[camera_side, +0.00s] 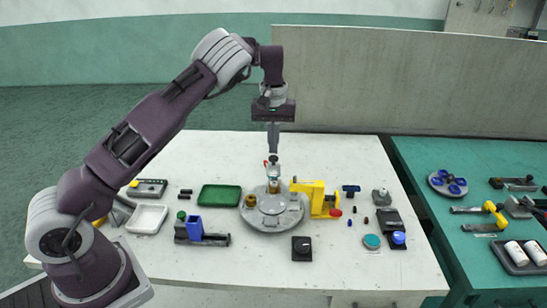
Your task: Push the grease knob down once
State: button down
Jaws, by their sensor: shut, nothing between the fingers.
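My gripper (273,152) is shut and empty. It points straight down above the round grey plate (268,222), with its tips just over a small upright grey and amber piece (273,177) that has a red bit at its side. I cannot tell from this view whether the tips touch that piece. No part is clearly marked as the grease knob.
A yellow bracket (316,196) stands close at the right of the upright piece, and a brass-coloured round part (250,201) at its left. A green tray (220,195) and a white tray (147,218) lie further left. The white table's front left is mostly clear.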

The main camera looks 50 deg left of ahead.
aim_at(273, 157)
jog(key=shift+f, duration=0.1)
dwell(0.3)
jog(key=shift+f, duration=1.15)
jog(key=shift+r, duration=3.15)
jog(key=shift+r, duration=0.1)
